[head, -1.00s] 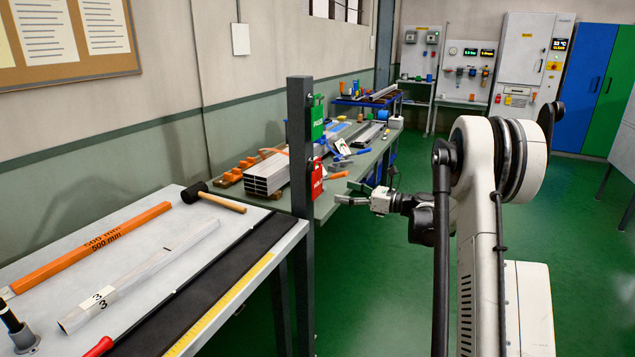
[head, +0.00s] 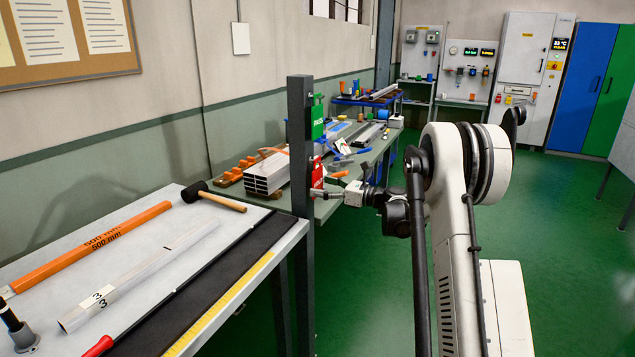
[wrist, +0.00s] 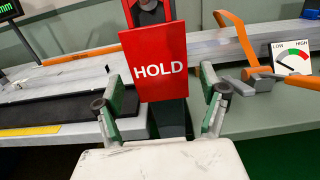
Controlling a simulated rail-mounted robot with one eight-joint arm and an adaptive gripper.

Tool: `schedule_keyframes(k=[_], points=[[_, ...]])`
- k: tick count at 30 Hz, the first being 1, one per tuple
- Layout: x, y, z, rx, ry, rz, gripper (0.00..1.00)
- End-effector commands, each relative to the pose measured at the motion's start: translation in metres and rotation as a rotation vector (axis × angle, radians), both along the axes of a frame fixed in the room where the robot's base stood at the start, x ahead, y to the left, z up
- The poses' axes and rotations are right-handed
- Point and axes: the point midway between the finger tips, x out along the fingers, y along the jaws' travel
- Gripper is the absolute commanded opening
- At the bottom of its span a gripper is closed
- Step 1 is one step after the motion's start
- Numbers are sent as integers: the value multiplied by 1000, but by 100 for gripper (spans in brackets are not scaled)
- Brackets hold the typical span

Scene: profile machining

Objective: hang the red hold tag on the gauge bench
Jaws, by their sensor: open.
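The red HOLD tag (head: 317,172) hangs on the dark post (head: 300,130), below a green PASS tag (head: 317,117). In the wrist view the red tag (wrist: 158,62) faces me, slightly tilted, with the post behind it. My gripper (head: 320,192) is at the tag's lower part. In the wrist view my gripper (wrist: 160,97) is open, with one finger on each side of the tag and gaps between. The near bench (head: 140,215) has a yellow scale along its edge; I cannot tell for sure whether it is the gauge bench.
The near bench carries an orange 500 mm bar (head: 95,245), a metal profile marked 3 (head: 130,275) and a mallet (head: 215,197). Stacked profiles (head: 266,175) lie on the green bench behind. A LOW/HIGH dial card (wrist: 291,58) stands there. Green floor is open at right.

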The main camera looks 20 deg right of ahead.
Motion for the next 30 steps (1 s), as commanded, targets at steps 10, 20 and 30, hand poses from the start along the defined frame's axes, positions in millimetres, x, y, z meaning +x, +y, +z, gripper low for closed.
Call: schedule_keyframes(k=[10,20,30], points=[[0,0,0,0,0,0,45],[0,0,3,0,0,0,33],[0,0,13,0,0,0,33]])
